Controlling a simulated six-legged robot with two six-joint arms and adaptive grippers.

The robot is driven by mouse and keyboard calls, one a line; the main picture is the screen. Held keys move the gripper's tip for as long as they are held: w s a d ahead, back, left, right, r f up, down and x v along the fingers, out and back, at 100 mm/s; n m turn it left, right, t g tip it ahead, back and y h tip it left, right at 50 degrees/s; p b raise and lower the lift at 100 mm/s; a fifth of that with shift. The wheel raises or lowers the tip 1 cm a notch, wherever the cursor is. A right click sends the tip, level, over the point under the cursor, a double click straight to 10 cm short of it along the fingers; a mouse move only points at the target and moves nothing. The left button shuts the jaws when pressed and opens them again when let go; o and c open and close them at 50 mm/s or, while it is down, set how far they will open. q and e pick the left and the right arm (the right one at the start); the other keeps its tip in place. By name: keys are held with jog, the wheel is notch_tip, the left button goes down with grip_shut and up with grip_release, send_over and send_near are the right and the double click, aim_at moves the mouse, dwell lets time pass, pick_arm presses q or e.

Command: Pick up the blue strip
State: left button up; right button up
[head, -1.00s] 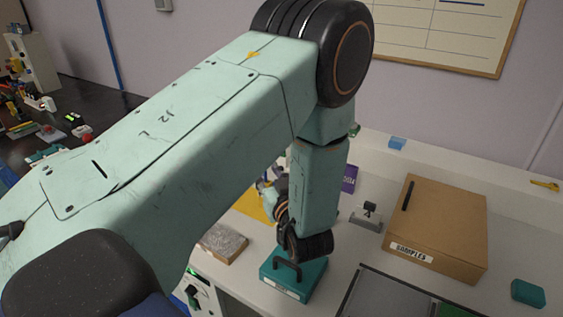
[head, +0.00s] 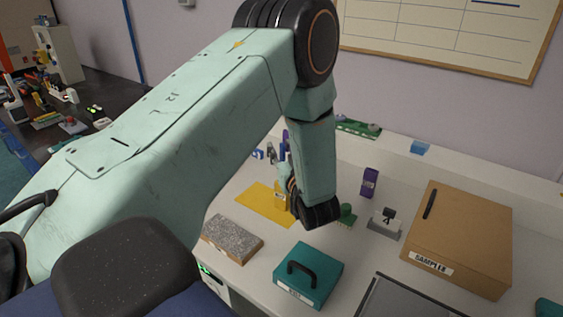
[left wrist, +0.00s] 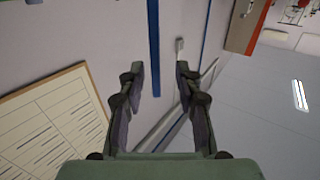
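I cannot make out a loose blue strip for certain on the bench. My right gripper is not in view.
A yellow mat (head: 249,200), a grey speckled slab (head: 232,240), a teal box with a black handle (head: 325,268) and a cardboard samples box (head: 475,235) are on the white bench (head: 372,262). A purple item (head: 370,182) and green piece (head: 347,214) are close to my arm.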

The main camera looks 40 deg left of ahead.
pick_arm(q)
jog(key=shift+a, duration=0.35)
jog(key=shift+w+d+r, duration=0.15)
jog(key=shift+w+d, duration=0.15)
jog(key=shift+d, duration=0.15)
jog(key=shift+c, duration=1)
jog(key=shift+s+a, duration=0.2)
jog(key=shift+a, duration=0.15)
grip_shut()
jog(key=shift+w+d, duration=0.25)
